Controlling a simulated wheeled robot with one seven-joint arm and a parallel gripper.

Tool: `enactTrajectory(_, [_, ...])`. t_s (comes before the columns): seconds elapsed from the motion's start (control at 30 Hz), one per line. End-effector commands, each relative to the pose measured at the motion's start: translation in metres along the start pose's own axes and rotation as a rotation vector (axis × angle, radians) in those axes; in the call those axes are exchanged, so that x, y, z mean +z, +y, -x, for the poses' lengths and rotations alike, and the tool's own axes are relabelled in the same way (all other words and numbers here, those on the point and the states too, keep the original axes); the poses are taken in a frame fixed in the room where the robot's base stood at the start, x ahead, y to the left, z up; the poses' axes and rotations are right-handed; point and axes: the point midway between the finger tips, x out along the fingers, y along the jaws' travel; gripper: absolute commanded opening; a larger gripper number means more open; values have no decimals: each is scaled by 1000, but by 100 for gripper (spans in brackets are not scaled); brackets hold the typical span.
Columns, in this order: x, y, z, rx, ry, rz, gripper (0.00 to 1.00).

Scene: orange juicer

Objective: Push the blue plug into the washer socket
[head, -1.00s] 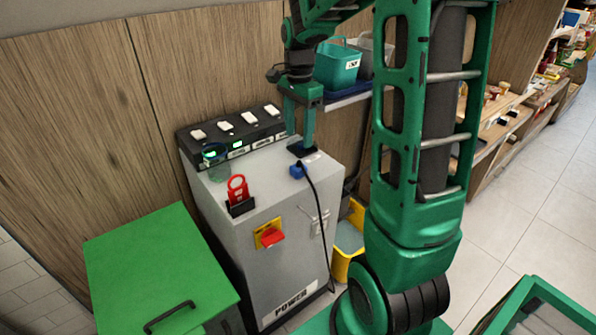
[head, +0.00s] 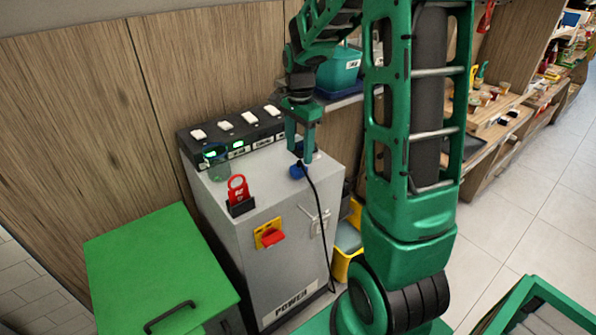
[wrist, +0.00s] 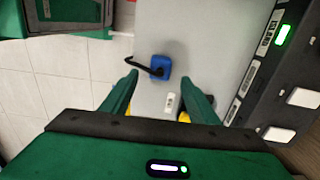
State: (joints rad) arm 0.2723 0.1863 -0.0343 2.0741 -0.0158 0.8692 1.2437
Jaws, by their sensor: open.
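The blue plug (head: 297,172) sits on the grey cabinet top (head: 262,182) near its right front edge. Its black cord runs down the cabinet's front. The plug also shows in the wrist view (wrist: 161,68), just beyond and between my fingertips. My gripper (head: 300,156) is open and empty, pointing down close behind the plug, with its fingers apart. It also shows in the wrist view (wrist: 159,82). A black socket strip (head: 238,136) with white switches runs along the back of the cabinet top. One label reads "ISLAND" in the wrist view; I cannot tell which socket is the washer's.
A red tag (head: 237,188) stands in a black holder on the cabinet top. A red knob (head: 272,237) is on the cabinet's front. A green box (head: 160,265) stands at the left. A teal bin (head: 338,70) is on a shelf behind my gripper.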

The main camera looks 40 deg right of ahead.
Motion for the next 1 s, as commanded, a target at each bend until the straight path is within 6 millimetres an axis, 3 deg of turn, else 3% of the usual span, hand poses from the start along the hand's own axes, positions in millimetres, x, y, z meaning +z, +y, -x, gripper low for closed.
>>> enactTrajectory(0.17, [0, 0, -6, 2, -1, 0, 55])
enactTrajectory(0.5, [1, -1, -48, 2, -1, 0, 55])
enactTrajectory(0.9, [1, -1, -52, 0, 0, 0, 55])
enactTrajectory(0.93, [1, -1, -52, 0, 0, 0, 52])
enactTrajectory(1.0, [1, -1, -52, 0, 0, 0, 36])
